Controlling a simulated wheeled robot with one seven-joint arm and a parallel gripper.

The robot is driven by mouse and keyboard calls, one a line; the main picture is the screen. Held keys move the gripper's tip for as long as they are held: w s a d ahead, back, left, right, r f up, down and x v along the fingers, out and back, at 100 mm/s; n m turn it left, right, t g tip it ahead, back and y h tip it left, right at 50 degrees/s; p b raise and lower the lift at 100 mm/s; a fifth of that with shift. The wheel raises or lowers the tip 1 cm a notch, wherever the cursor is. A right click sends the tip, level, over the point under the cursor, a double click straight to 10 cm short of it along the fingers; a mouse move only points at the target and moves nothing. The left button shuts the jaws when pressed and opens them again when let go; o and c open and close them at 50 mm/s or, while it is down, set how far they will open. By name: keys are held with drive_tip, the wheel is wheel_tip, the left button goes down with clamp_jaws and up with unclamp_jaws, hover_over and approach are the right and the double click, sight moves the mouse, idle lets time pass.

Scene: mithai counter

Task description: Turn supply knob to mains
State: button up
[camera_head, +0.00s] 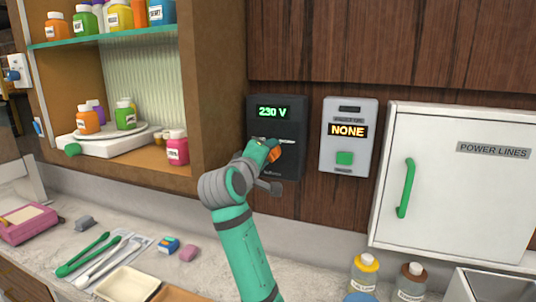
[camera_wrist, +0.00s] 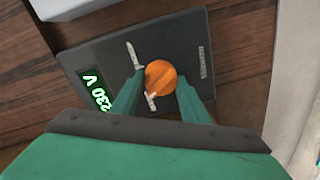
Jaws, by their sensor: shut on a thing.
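The supply knob (camera_wrist: 161,77) is a round orange knob on a dark wall panel (camera_wrist: 120,58). The panel (camera_head: 290,165) also shows in the head view, with a green display (camera_head: 272,112) that reads 230 V. My gripper (camera_wrist: 158,97) is shut on the knob, with one green finger on each side of it. In the head view my gripper (camera_head: 266,152) covers most of the knob (camera_head: 274,151). White marks stand on the panel around the knob in the wrist view, too small to read. Which mark the knob points to cannot be told.
A grey box (camera_head: 348,155) with an orange NONE display and a green button hangs right of the panel. A white POWER LINES cabinet (camera_head: 455,185) with a green handle stands further right. A wooden shelf (camera_head: 210,80) with bottles is close on the left.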

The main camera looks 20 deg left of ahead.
drive_tip(key=shift+a+n, duration=0.2)
drive_tip(key=shift+n, duration=0.9)
drive_tip(key=shift+s+d+f, duration=0.1)
drive_tip(key=o, duration=1.1)
drive_tip(key=shift+c, duration=0.2)
drive_tip(key=s, duration=1)
drive_tip(key=shift+s+a+r, duration=0.25)
drive_tip(key=shift+s+r, duration=0.1)
